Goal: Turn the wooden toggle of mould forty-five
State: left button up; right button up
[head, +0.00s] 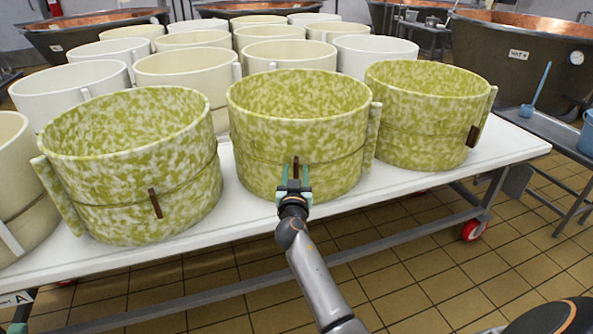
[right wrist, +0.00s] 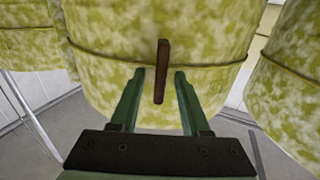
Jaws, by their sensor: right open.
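Three green-and-white mottled round moulds stand in the front row: left (head: 120,190), middle (head: 275,115) and right (head: 415,100). I can read no number on them. My right gripper (head: 294,188) is at the front of the middle mould, open, with green fingers. The middle mould's dark wooden toggle (head: 296,167) stands nearly upright across the seam. In the right wrist view the toggle (right wrist: 162,65) lies between the two fingertips, with a gap each side; contact is not visible. The left mould's toggle (head: 155,203) is slightly tilted; the right mould's toggle (head: 472,136) is also upright. My left gripper is out of view.
The moulds stand on a white wheeled table (head: 385,195). Several cream and white moulds (head: 185,72) fill the space behind. Copper vats (head: 525,50) line the back. A side table (head: 555,140) with a blue bucket (head: 586,133) stands at right. Tiled floor in front is open.

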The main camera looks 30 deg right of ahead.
grip_shut()
dwell(0.3)
dwell(0.3)
